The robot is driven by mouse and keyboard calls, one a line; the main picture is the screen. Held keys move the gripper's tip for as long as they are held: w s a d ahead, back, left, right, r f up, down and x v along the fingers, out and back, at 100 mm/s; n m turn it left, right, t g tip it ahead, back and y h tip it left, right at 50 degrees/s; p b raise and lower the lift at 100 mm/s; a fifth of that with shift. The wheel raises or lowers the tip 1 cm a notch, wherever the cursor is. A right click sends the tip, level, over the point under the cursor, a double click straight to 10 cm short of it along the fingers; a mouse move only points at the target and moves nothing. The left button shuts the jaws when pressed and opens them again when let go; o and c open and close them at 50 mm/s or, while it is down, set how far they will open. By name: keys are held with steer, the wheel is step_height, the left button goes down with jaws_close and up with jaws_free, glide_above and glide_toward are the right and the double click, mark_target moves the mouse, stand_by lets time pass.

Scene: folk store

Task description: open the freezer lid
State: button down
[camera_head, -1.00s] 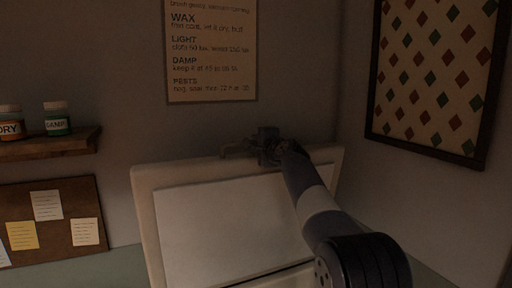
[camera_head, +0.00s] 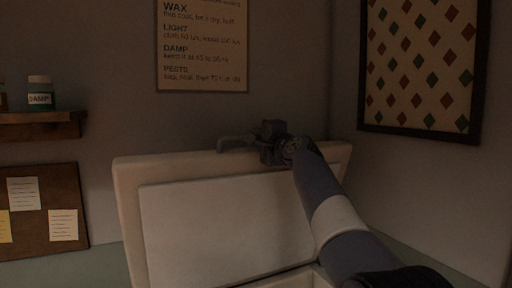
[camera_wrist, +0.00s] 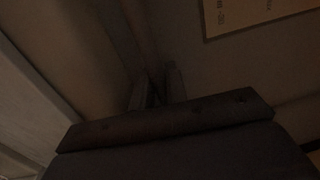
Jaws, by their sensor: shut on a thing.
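The freezer lid (camera_head: 215,220) stands raised and steeply tilted in the head view, with its pale inner panel facing me. Part of the freezer's opening shows below it at the bottom edge. A dark handle (camera_head: 232,141) runs along the lid's top edge. My gripper (camera_head: 268,143) is at that top edge, shut on the handle, with my arm reaching up from the lower right. In the dark wrist view, my gripper's fingers (camera_wrist: 158,88) are close together around a thin bar; the contact itself is hard to make out.
A text poster (camera_head: 202,75) hangs behind the lid. A framed diamond-pattern panel (camera_head: 420,65) hangs on the right wall.

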steer(key=shift+s+d+f+b, duration=0.3)
steer(key=shift+s+b, duration=0.35)
steer(key=c, duration=1.5)
jaws_free()
steer(key=b+v, duration=0.4)
steer(key=v, duration=0.6)
steer(key=shift+s+f, duration=0.2)
steer(key=shift+s, duration=0.15)
steer(key=shift+d, duration=0.1)
steer(key=p+x, duration=0.1)
steer(key=x, duration=0.2)
steer(key=p+x, duration=0.2)
steer(key=x, duration=0.2)
steer(key=p+x, duration=0.1)
steer(key=x, duration=0.3)
steer(key=shift+r+p, duration=0.3)
